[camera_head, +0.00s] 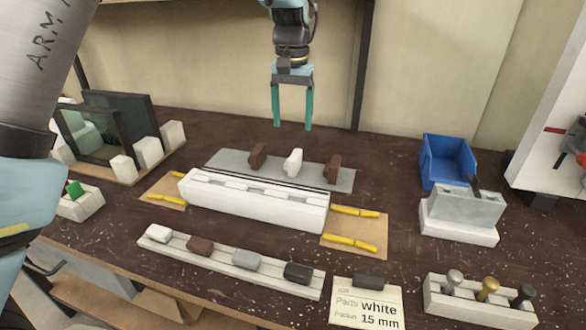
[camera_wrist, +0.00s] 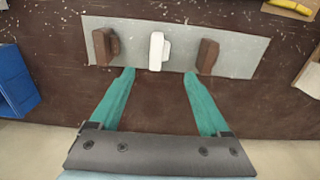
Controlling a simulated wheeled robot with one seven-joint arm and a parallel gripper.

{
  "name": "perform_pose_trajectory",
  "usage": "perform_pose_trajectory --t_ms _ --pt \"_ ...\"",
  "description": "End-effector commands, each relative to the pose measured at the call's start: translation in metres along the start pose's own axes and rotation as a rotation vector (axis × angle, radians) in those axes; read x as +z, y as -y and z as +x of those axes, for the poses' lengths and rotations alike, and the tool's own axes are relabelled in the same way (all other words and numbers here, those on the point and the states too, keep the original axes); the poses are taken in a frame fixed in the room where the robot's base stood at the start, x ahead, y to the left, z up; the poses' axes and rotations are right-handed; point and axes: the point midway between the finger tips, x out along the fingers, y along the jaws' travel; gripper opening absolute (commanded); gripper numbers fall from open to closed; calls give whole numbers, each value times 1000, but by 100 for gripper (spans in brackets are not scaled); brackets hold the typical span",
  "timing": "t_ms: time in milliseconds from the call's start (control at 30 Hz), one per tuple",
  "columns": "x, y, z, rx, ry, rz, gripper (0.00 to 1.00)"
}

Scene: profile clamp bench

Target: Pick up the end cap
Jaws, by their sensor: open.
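My gripper (camera_head: 293,127) is open and empty, its two teal fingers pointing down above the back of the bench. In the wrist view, the fingertips (camera_wrist: 158,73) are spread on either side of the line to a small white piece (camera_wrist: 157,50). That piece also shows in the head view (camera_head: 293,162), upright on a grey plate (camera_head: 225,170) between two brown pieces (camera_head: 257,156) (camera_head: 333,169). Front rail blocks are white (camera_head: 158,233), brown (camera_head: 200,246), grey (camera_head: 246,260) and black (camera_head: 298,273). Nothing is labelled as an end cap.
A long white slotted fixture (camera_head: 250,203) stands before the plate, with yellow strips (camera_head: 353,211) beside it. A card (camera_head: 365,305) reads "white" and "15 mm". A blue bin (camera_head: 447,160), a grey block (camera_head: 465,207) and a knob rack (camera_head: 470,308) stand right.

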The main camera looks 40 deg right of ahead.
Motion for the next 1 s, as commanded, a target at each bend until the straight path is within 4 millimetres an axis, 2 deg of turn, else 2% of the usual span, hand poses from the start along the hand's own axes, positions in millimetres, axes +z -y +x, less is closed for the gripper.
perform_pose_trajectory --t_ms 300,567,800,1000 --pt "0 -4 44 -1 4 7 80" --pt "1 -1 63 -2 5 6 80" --pt "3 3 97 -2 3 6 80" --pt "2 3 106 -2 -1 6 80"
